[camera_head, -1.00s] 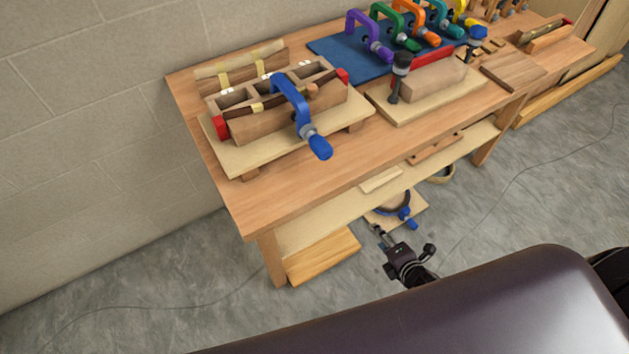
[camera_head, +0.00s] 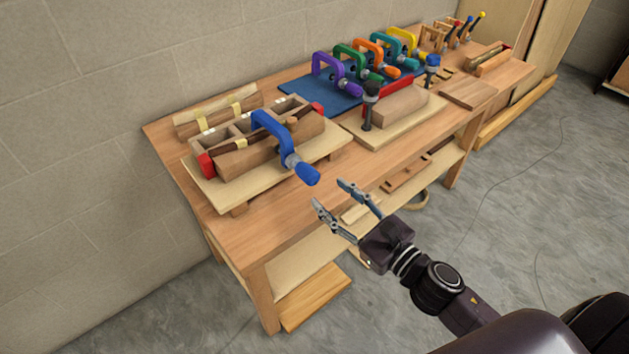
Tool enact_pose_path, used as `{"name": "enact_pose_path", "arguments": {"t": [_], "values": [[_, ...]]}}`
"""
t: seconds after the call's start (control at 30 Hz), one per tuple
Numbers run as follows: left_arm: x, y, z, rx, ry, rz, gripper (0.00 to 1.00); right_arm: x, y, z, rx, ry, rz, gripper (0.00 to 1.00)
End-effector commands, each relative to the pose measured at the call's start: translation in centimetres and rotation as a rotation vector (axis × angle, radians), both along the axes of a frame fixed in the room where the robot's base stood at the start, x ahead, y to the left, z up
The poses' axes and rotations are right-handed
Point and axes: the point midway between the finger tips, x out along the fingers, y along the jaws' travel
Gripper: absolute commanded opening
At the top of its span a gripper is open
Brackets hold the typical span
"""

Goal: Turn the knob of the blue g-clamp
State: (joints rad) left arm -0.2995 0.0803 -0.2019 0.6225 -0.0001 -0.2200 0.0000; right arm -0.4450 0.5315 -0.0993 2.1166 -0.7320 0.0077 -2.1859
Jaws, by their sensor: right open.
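The blue g-clamp (camera_head: 273,126) sits over the wooden lamination form (camera_head: 240,158) on the left part of the bench. Its blue knob (camera_head: 306,174) points toward the bench's front edge, down and to the right. My right gripper (camera_head: 332,194) is open and empty, with its two fingers apart near the bench's front edge. It is a short way right of and below the knob in the picture and does not appear to touch it. My left gripper is not in view.
The bench (camera_head: 270,218) stands along a block wall. Purple (camera_head: 329,66), green and other coloured clamps stand on a blue mat (camera_head: 295,91) at the back. A second form on a board (camera_head: 392,132) lies right of the blue clamp. Open floor lies in front.

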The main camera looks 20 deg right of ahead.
Motion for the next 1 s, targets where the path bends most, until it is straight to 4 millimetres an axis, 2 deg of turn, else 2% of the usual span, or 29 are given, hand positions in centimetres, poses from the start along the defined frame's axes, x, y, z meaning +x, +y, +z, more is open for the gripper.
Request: {"name": "enact_pose_path", "arguments": {"t": [0.3, 0.5, 0.9, 1.0], "values": [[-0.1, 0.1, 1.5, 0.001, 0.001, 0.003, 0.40, 4.0, 1.4, 0.3, 0.003, 0.000, -0.001, 0.44], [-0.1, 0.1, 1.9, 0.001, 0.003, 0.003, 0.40, 5.8, 2.0, 0.1, 0.003, 0.003, -0.002, 0.44], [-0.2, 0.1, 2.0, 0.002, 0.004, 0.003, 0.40, 6.3, 2.3, -0.1, 0.004, 0.004, -0.002, 0.44], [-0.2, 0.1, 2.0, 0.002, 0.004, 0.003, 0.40, 6.3, 2.3, -0.1, 0.004, 0.004, -0.002, 0.34]]}}
